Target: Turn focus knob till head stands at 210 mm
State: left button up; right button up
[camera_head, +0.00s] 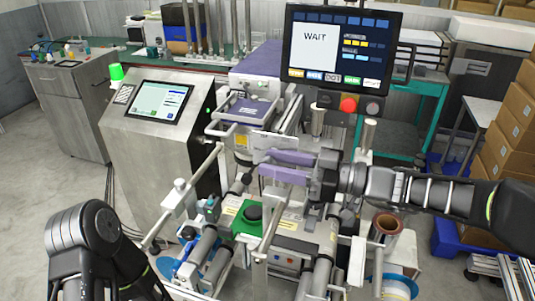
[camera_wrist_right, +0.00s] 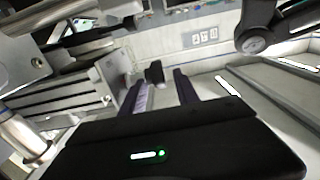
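My right gripper (camera_head: 265,164) reaches in from the right over the machine, its two purple fingers apart and pointing left. In the right wrist view the open fingers (camera_wrist_right: 162,88) show with a small black knob-like part (camera_wrist_right: 154,73) between and beyond their tips. It may be the focus knob; I cannot tell whether the fingers touch it. In the head view the knob is not clearly visible near the fingers. The head and any millimetre scale cannot be made out. My left arm (camera_head: 85,240) is at the lower left; its gripper is out of view.
A monitor (camera_head: 333,48) reading WAIT stands behind the machine, with a red button (camera_head: 348,104) below. A steel console (camera_head: 155,135) with a small screen is at left. Rollers and bars crowd the machine around my right gripper. Stacked cartons (camera_head: 512,125) are at right.

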jog(key=shift+x, duration=0.95)
jog(key=shift+c, duration=0.4)
jog(key=shift+a+f, duration=0.1)
grip_shut()
